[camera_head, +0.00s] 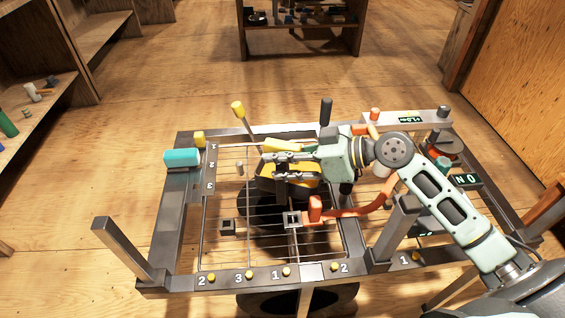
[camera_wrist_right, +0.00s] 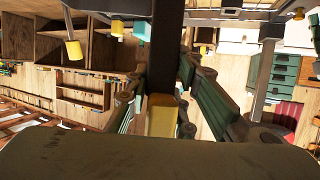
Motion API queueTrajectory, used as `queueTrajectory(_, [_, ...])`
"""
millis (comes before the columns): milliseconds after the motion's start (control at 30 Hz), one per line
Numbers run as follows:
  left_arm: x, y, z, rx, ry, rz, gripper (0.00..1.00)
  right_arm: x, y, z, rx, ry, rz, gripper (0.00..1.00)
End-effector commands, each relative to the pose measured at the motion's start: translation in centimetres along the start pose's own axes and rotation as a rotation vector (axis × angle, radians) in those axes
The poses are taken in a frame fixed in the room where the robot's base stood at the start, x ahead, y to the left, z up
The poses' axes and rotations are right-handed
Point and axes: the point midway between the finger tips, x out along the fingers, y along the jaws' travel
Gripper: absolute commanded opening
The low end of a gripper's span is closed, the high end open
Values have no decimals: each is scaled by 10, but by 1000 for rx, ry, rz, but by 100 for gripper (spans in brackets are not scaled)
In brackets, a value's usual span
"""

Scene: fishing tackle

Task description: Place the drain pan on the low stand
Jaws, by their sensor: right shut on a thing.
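My right gripper (camera_head: 287,168) is over the wire grid of the metal frame, its fingers pointing left. It is shut on a yellow grip, which shows between the fingers in the right wrist view (camera_wrist_right: 162,115) on a dark bar. A dark round shape (camera_head: 262,208) shows through the grid below the gripper. Another dark round shape (camera_head: 285,301) lies lower, below the front rail. I cannot tell which of these is the drain pan or the low stand. My left gripper is not in view.
The metal frame (camera_head: 172,235) has upright posts and numbered yellow knobs. A teal block (camera_head: 182,158) sits at its left, and a yellow-topped lever (camera_head: 238,108) rises at the back. An orange-red handle (camera_head: 350,211) lies near the gripper. Wooden floor is free at the left.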

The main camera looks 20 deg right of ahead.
Motion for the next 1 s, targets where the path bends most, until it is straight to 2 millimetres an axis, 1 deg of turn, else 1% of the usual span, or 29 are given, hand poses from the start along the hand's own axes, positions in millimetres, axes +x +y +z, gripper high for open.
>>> queueTrajectory(267, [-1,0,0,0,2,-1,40,1,1,1,-8,9,4,0])
queueTrajectory(433, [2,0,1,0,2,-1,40,3,1,5,-8,8,4,0])
queueTrajectory(467, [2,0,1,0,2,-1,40,3,0,8,-2,1,1,23])
queueTrajectory(633, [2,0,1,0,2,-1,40,3,0,8,-2,1,1,38])
queueTrajectory(667, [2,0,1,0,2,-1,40,3,0,8,-2,1,1,41])
queueTrajectory(1000, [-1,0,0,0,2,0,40,2,0,5,-2,1,1,41])
